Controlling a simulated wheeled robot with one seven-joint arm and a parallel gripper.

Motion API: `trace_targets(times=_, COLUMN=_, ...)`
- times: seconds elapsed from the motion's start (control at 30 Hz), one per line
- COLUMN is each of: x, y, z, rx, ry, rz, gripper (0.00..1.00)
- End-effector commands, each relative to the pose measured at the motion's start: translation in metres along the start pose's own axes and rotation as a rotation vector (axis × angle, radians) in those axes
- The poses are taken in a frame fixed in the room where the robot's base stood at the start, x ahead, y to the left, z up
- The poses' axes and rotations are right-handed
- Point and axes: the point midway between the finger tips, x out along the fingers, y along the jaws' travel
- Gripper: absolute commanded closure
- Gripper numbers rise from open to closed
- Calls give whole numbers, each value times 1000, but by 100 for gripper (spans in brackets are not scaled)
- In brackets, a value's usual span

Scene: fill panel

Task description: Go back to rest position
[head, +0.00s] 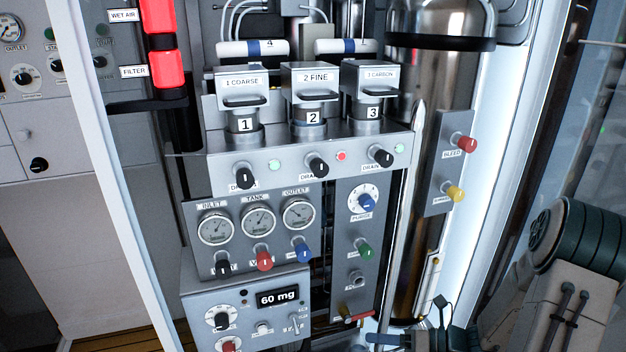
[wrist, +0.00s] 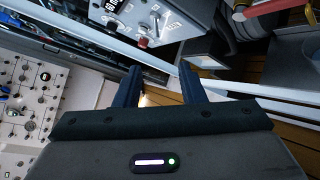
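My gripper (wrist: 159,68) shows in the wrist view with its two dark fingers apart and nothing between them. Beyond the fingertips are a pale metal rail and a strip of wooden floor. In the head view, part of my arm is at the lower right, and dark parts that look like my wrist are at the bottom edge; the fingers are not clear there. The fill panel (head: 189,226) stands in the middle of the head view, and my arm is to the right of and below it.
The display box (head: 247,321) reads 60 mg; a grey box with knobs also shows in the wrist view (wrist: 128,14). A tall metal cylinder (head: 432,80) and a white frame post (head: 497,130) stand right of the panel. A board with small fittings (wrist: 28,105) is at the wrist view's left.

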Motion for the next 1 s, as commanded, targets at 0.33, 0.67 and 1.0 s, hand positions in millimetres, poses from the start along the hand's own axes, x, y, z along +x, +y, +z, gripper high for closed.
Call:
trace_targets(times=0.33, x=0, y=106, z=-8, rx=-745, ry=534, rz=68, gripper=64)
trace_targets(times=0.67, x=-31, y=175, z=-10, rx=-1448, ry=998, rz=220, gripper=64)
trace_targets(times=1.0, x=-73, y=233, z=15, rx=-2122, ry=1459, rz=438, gripper=64)
